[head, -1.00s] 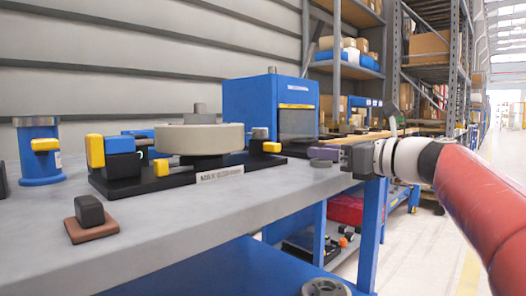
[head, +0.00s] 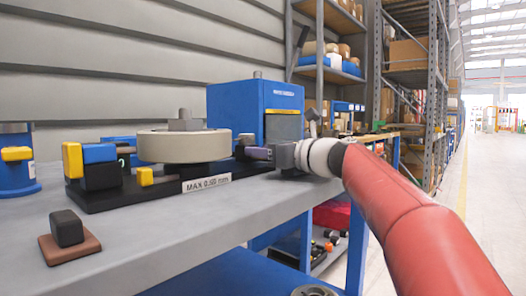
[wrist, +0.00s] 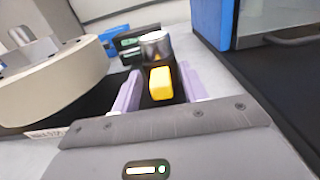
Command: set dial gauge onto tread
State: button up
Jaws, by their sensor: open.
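A cream wheel (head: 185,146), whose rim appears to be the tread, lies flat on a black base with a label reading MAX 0.500 mm. It also shows at left in the wrist view (wrist: 50,80). My gripper (head: 258,153) is at the base's right end, open. In the wrist view its purple fingers (wrist: 158,92) stand either side of a yellow block (wrist: 161,84) on a dark body with a silver cylinder behind. This seems part of the dial gauge; I cannot tell whether the fingers touch it. Behind is a dark device with a green display (wrist: 127,43).
A yellow, blue and black unit (head: 98,170) stands at the base's left end. A black block on a brown pad (head: 68,232) sits at the front left. A blue cabinet (head: 242,103) stands close behind my gripper. The bench front is mostly clear.

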aim_at(253, 167)
jog(key=shift+w+a, duration=0.1)
jog(key=shift+c, duration=0.3)
grip_shut()
jog(key=shift+s+a, duration=1.05)
jog(key=shift+s, duration=0.3)
jog(key=shift+o, duration=0.3)
grip_release()
jog(key=shift+a, duration=0.1)
jog(key=v, duration=0.8)
